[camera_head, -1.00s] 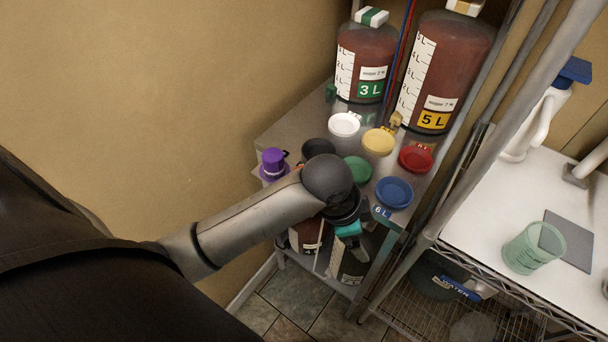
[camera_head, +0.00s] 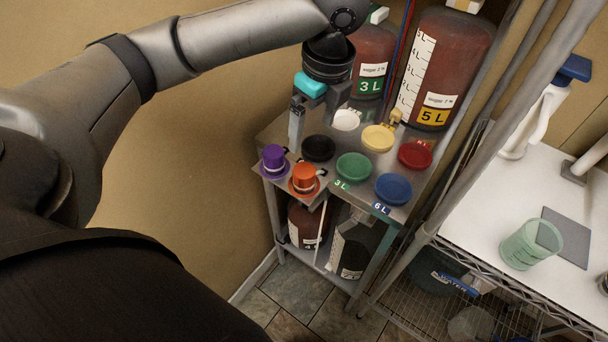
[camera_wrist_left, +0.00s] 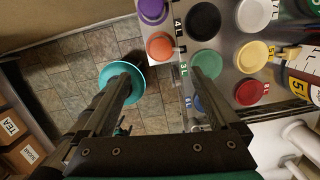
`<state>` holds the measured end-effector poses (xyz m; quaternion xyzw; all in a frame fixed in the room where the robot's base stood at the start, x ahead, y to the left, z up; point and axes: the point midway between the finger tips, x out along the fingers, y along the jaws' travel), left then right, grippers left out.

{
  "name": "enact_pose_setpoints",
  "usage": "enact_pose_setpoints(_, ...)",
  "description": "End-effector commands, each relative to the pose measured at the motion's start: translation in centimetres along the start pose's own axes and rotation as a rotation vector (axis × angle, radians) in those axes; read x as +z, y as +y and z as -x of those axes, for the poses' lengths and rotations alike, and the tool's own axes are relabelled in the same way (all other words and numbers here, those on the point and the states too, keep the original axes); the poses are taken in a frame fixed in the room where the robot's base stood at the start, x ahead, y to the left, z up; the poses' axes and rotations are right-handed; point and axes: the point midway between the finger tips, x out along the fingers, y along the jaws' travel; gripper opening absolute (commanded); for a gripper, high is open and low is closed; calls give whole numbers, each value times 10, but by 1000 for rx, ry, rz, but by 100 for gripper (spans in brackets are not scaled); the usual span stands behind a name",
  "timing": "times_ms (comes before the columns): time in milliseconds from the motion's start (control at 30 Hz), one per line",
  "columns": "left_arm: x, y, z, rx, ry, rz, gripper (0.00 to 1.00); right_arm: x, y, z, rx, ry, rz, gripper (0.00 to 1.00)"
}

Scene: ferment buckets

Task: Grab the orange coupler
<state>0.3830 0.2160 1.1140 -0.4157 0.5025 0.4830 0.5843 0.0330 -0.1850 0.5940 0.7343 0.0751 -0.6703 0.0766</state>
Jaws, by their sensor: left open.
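The orange coupler (camera_head: 303,178) stands upright on a small plate at the front left edge of the metal shelf top, to the right of the purple coupler (camera_head: 273,158). In the left wrist view, the orange coupler (camera_wrist_left: 159,46) shows from above, beyond and between the two fingers. My left gripper (camera_head: 318,122) is open and empty. In the head view it hangs above the left side of the shelf top, up and back from the orange coupler and apart from it. My right gripper is not in view.
Black (camera_head: 319,148), green (camera_head: 353,167), blue (camera_head: 393,189), red (camera_head: 415,156), yellow (camera_head: 378,138) and white (camera_head: 346,119) round caps sit on the shelf top. The 3 L (camera_head: 370,60) and 5 L (camera_head: 440,70) vessels stand behind. A metal post (camera_head: 490,145) rises at right.

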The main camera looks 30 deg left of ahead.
Motion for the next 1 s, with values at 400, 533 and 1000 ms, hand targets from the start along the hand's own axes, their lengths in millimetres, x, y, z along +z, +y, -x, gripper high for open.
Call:
enact_pose_setpoints(400,0,1,-81,4,-1,1,95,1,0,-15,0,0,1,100)
enact_pose_setpoints(533,0,1,-94,3,-1,0,95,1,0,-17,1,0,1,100)
enact_pose_setpoints(1000,0,0,-146,3,-1,0,95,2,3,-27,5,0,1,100)
